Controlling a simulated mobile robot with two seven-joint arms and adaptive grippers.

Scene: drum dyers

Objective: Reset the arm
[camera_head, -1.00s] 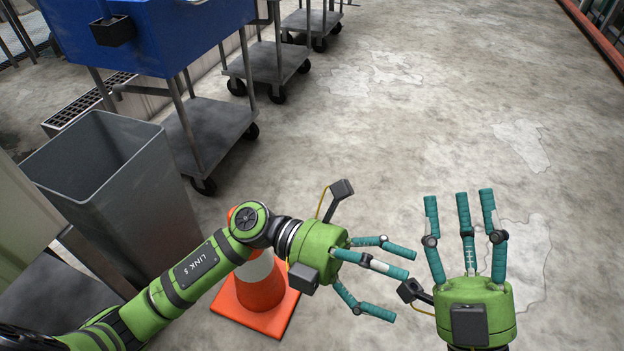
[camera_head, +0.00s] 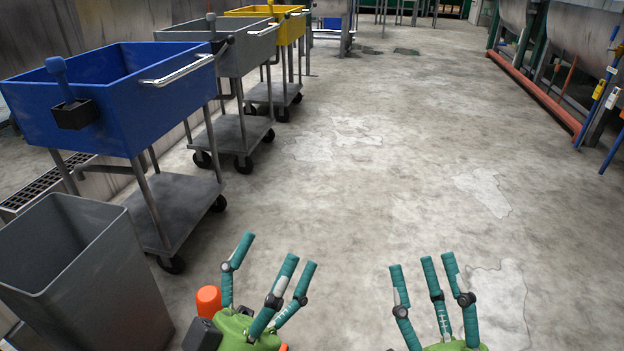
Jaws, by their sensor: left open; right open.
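My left gripper (camera_head: 262,283) is at the bottom, left of centre. Its teal fingers are spread open and empty, pointing up and forward. My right gripper (camera_head: 431,290) is at the bottom, right of centre. Its teal fingers are also open and empty, pointing forward. The two grippers are side by side with a clear gap of floor between them. Only the front of each green palm shows; both arms are below the picture's edge.
A grey bin (camera_head: 95,290) is at the lower left. Blue (camera_head: 150,118), grey (camera_head: 238,55) and yellow (camera_head: 284,28) carts line the left. Red pipework (camera_head: 533,92) runs along the right. The middle floor is clear.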

